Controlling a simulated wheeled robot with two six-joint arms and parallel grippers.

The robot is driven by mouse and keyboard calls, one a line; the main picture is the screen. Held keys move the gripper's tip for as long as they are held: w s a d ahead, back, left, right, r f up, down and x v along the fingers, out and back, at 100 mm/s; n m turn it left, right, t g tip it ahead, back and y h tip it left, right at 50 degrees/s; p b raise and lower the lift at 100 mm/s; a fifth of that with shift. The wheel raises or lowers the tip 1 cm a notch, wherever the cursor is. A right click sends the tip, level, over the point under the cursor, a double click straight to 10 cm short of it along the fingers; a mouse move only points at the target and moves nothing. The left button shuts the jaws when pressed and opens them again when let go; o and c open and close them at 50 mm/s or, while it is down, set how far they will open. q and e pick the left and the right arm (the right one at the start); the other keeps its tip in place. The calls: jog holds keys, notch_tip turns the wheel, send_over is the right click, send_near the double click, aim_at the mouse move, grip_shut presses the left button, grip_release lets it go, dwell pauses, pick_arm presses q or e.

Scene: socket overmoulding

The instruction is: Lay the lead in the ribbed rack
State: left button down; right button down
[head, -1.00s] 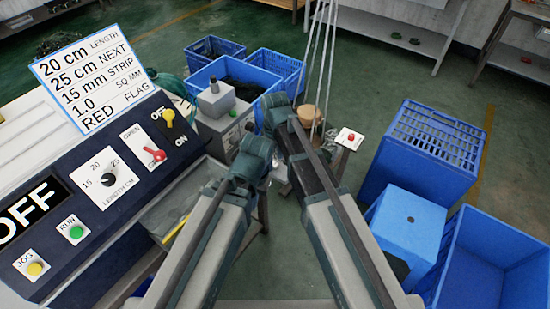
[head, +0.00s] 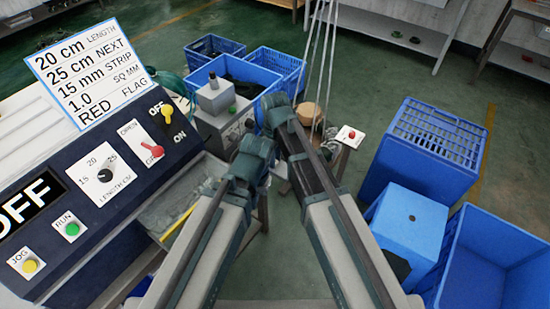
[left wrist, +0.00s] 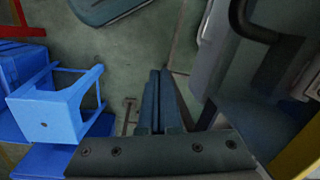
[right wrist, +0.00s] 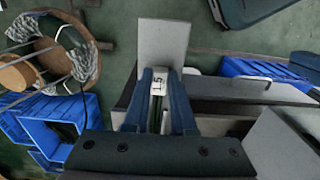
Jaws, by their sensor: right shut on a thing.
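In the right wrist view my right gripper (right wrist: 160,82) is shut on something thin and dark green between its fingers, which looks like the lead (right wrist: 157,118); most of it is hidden. A white piece marked 15 (right wrist: 159,86) shows at the fingertips; I cannot tell if it is fixed to the lead. My left gripper (left wrist: 160,75) has its fingers together, with nothing seen between them, over open floor in the left wrist view. In the head view my arms hide both fingertips. I cannot make out the ribbed rack for certain in any view.
A dark control console (head: 130,190) with knobs and a sign (head: 90,75) stands at left. A grey machine with a green button (head: 222,118) stands behind my arms. A small stand with a red button (head: 349,134) is right of them. Blue crates (head: 432,150) stand at right.

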jog(key=shift+s+d, duration=0.1)
jog(key=s+d, duration=0.3)
jog(key=d, duration=0.2)
jog(key=shift+s, duration=0.3)
dwell(0.8)
jog(key=shift+r, duration=0.15)
notch_tip(320, 180, up, 5)
jog(key=p, duration=0.5)
dwell(0.6)
